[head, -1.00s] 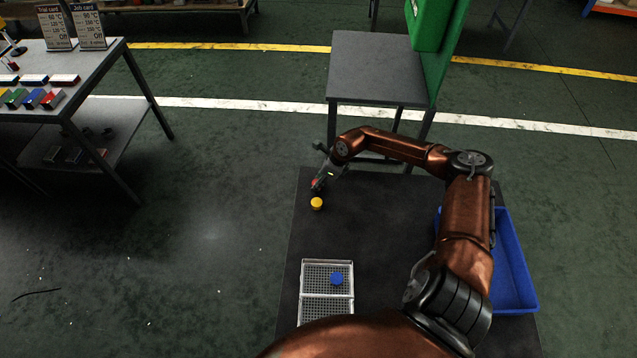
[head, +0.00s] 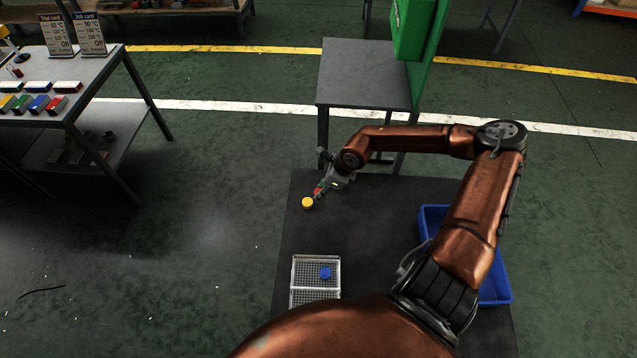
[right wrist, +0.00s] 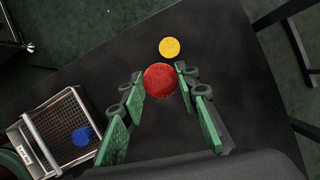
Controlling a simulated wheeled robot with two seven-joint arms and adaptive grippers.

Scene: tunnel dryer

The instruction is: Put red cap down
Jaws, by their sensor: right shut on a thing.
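The red cap (right wrist: 160,79) is round and sits between the fingertips of my right gripper (right wrist: 160,75) in the right wrist view. The gripper is shut on it. In the head view the right gripper (head: 322,188) is over the far left part of the dark table (head: 380,220), with only a bit of red showing at its tips. I cannot tell whether the cap touches the table. A yellow cap (head: 307,202) lies just left of the gripper; it also shows beyond the red cap in the right wrist view (right wrist: 169,47). My left gripper is not in view.
A wire-mesh tray (head: 293,272) with a blue cap (head: 326,273) in it stands at the near left of the table. A blue bin (head: 497,285) is at the right. A grey stand (head: 365,75) with a green housing (head: 412,30) rises behind. The table between gripper and tray is clear.

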